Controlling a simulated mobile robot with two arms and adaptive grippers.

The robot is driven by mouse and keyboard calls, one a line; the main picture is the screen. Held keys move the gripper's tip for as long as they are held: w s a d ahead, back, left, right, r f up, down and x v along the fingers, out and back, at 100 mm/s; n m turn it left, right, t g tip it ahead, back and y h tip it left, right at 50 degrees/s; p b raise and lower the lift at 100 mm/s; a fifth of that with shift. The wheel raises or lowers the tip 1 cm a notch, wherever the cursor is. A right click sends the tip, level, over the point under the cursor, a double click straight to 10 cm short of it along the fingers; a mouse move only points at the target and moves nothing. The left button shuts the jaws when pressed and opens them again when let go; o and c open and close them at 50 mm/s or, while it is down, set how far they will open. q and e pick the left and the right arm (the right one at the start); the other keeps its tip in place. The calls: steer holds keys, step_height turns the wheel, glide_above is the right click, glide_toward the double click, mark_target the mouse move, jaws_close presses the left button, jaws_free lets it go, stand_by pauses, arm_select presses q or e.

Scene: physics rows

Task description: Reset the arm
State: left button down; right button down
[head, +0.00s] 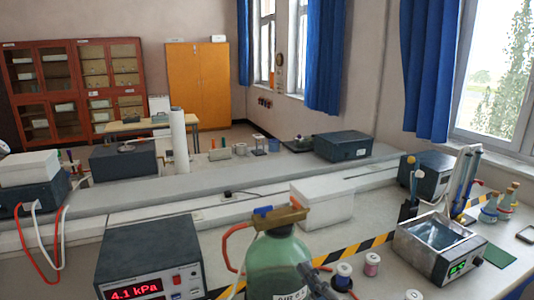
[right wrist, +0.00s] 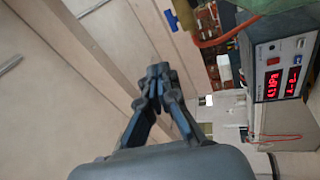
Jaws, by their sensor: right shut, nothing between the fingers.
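My right gripper (head: 312,277) shows at the bottom of the head view as a dark grey shape, in front of the right side of a green bottle. In the right wrist view its fingers (right wrist: 158,84) are closed together and empty. I cannot tell whether it touches the bottle. My left gripper is not in view.
The green bottle (head: 276,262) with a wooden-coloured clamp stands close by. A pressure meter (head: 150,258) reading 4.1 kPa is left of it, and also shows in the right wrist view (right wrist: 283,60). Thread-like spools (head: 343,271), a white box (head: 322,204) and a metal bath (head: 436,240) are to the right.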

steer(key=s+d+f+m+g+h, duration=0.5)
steer(key=d+f+m+h, duration=0.6)
steer(key=f+m, duration=0.35)
steer(key=s+d+f+m+g+y, duration=0.1)
steer(key=s+f+m+g, duration=0.35)
steer(key=s, duration=0.65)
steer(key=s+f+m+g, duration=0.1)
steer(key=s+f+g, duration=0.55)
steer(key=s, duration=0.35)
step_height(320, 180, down, 28)
steer(key=s, duration=0.3)
steer(key=s+d+f+g, duration=0.1)
steer(key=s+d+f, duration=0.2)
steer(key=s+f, duration=1.2)
steer(key=shift+s+g, duration=0.4)
steer(key=shift+s, duration=0.05)
stand_by(1.0)
